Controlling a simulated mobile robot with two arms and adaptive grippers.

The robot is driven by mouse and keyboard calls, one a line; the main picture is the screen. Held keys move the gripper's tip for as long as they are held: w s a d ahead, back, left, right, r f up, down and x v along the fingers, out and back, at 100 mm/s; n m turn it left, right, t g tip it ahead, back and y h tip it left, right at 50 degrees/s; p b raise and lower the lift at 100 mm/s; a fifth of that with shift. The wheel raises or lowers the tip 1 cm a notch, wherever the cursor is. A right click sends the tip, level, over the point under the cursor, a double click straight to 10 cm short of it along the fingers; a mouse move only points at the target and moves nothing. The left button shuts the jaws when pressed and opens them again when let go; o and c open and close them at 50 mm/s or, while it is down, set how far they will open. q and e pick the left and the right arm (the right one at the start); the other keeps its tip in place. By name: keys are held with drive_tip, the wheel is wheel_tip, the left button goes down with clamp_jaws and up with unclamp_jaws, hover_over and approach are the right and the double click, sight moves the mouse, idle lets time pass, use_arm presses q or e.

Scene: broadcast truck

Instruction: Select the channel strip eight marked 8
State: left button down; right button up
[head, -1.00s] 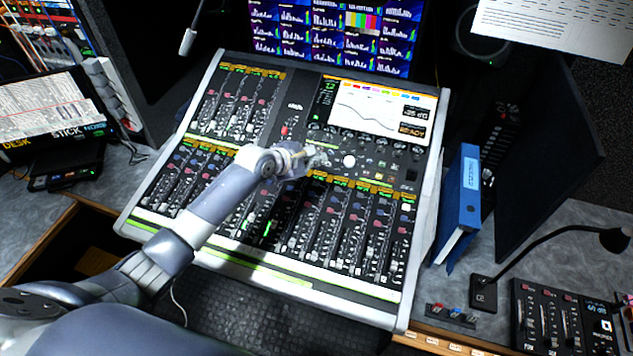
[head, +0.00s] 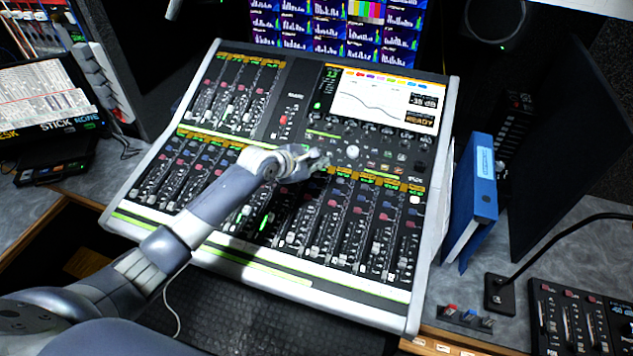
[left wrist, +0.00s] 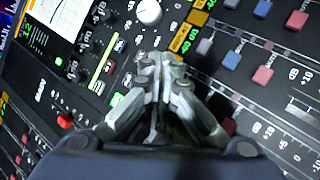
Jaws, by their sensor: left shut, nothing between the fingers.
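The mixing console (head: 433,235) fills the middle of the head view, with a bank of channel strips (head: 345,235) along its lower half and a shorter bank at its upper left. Yellow labels top the strips, but I cannot make out which is marked 8. My left gripper (head: 322,160) is shut and empty. It is over the console's middle, left of the white knob (head: 353,152), near the top edge of the lower strips. In the left wrist view its fingertips (left wrist: 160,62) are together beside a yellow label (left wrist: 180,40); contact with the panel cannot be told. My right gripper is not in view.
The console screen (head: 382,100) is behind the gripper. A blue binder (head: 474,205) stands right of the console, with a small fader panel (head: 575,320) at the lower right. Monitors (head: 335,35) stand behind.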

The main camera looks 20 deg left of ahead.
use_arm(q)
drive_tip(key=shift+w+f, duration=0.1)
drive_tip(key=shift+f, duration=0.65)
drive_tip(key=shift+f, duration=0.15)
idle(0.8)
drive_tip(key=shift+d+f, duration=0.1)
drive_tip(key=shift+f, duration=0.15)
drive_tip(key=shift+w+f, duration=0.1)
drive_tip(key=shift+f, duration=0.35)
idle(0.5)
idle(0.3)
drive_tip(key=shift+r+p, duration=0.85)
drive_tip(key=shift+p, duration=0.25)
